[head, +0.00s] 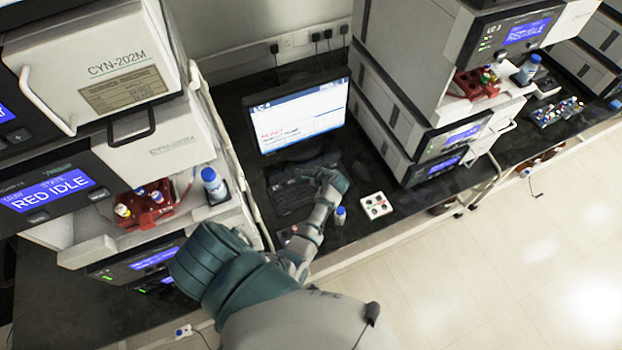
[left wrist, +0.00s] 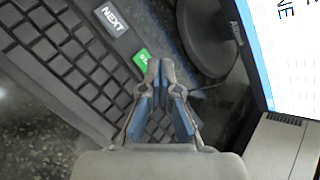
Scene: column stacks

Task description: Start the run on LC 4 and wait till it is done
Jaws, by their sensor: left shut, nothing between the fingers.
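My left gripper (head: 328,178) is over the right part of the black keyboard (head: 290,196), in front of the monitor (head: 302,118). In the left wrist view its fingers (left wrist: 162,72) are shut and empty, with the tips just beside a green key (left wrist: 141,58) in the picture. I cannot tell whether they touch it. The lit monitor shows a white window with red text, too small to read surely. I cannot read an LC 4 label. My right gripper is not in view.
Another stack (head: 400,90) stands right of the monitor. A mouse (head: 364,171), a white button box (head: 376,205) and a small bottle (head: 340,215) sit near the keyboard.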

